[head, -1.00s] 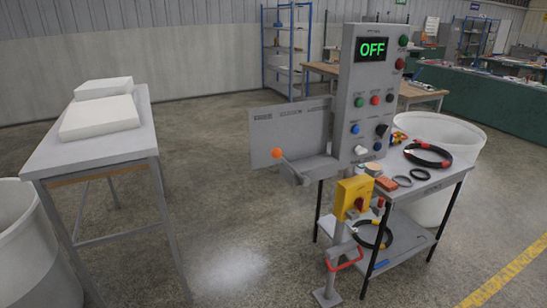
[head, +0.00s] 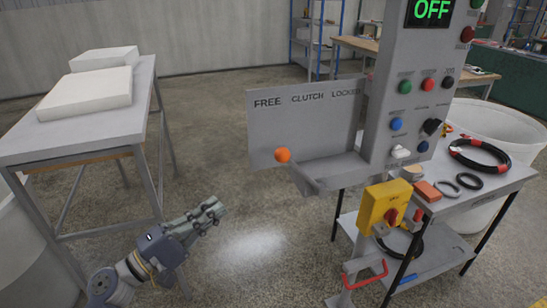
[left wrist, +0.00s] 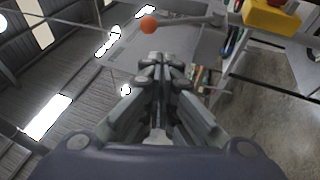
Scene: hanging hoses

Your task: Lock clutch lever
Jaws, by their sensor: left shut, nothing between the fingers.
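The clutch lever ends in an orange ball knob (head: 282,155) in front of the grey clutch plate (head: 303,118), marked FREE, CLUTCH and LOCKED. The knob is at the left, under FREE. My left gripper (head: 218,207) is shut and empty, below and to the left of the knob, apart from it. In the left wrist view the knob (left wrist: 149,25) is just beyond the shut fingertips (left wrist: 159,60), slightly left, with the lever arm running right. My right gripper is not in view.
The control panel (head: 413,100) shows OFF above several buttons. A yellow switch box (head: 385,204) and red handle (head: 365,273) are below it. A side table (head: 500,180) holds hoses. A table (head: 75,130) with white blocks stands left. Floor between is open.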

